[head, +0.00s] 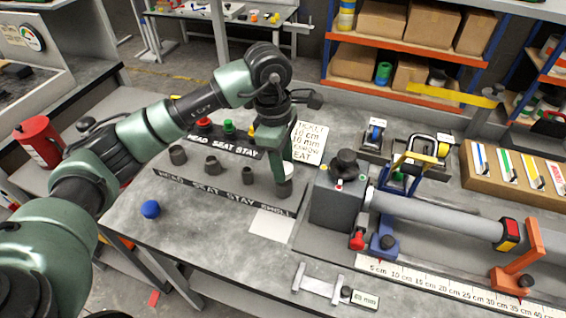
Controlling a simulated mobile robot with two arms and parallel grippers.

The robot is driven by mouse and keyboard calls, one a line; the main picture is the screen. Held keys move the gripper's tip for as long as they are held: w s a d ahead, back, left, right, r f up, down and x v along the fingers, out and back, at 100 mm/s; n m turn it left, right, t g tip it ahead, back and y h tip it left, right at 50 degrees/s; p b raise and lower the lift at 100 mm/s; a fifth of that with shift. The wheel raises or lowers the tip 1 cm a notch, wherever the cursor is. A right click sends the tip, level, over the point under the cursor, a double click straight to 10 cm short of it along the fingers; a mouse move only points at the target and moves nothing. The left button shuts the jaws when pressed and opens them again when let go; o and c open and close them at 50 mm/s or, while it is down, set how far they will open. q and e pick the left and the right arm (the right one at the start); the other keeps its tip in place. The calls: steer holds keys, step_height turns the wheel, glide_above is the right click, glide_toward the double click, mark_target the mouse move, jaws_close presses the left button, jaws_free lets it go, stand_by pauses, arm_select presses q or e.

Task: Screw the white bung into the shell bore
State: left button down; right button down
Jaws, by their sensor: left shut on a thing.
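The white bung (290,170) shows as a small pale piece at the right end of the dark fitting rack, just above a dark grey cylinder (285,188) that looks like the shell. My left gripper (281,165) points down over that cylinder and is shut on the bung. The fingers hide much of the bung. I cannot tell whether it is in the bore or only at its mouth. My right gripper is not in view.
The rack (190,184) holds several dark sockets, with red, green and yellow-topped parts behind. A lettered card (308,143) stands behind my gripper. A grey block (335,205) with a long tube (440,215) lies right. A blue knob (150,209) sits at left front.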

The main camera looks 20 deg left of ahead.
arm_select(q)
steer(key=shift+b, duration=0.3)
stand_by(0.5)
steer(key=shift+f+b, duration=0.9)
steer(key=shift+f, duration=0.1)
steer(key=c, duration=1.7)
jaws_free()
steer(key=c, duration=0.4)
steer(key=shift+o, duration=0.2)
steer(key=shift+w+f+m+b, duration=0.1)
steer(key=shift+f+m+b, duration=0.05)
steer(key=shift+m+b, duration=1.45)
steer(key=shift+m, duration=0.3)
steer(key=shift+r+m+g, duration=0.25)
steer(key=shift+m+g, duration=0.05)
steer(key=shift+m, duration=0.1)
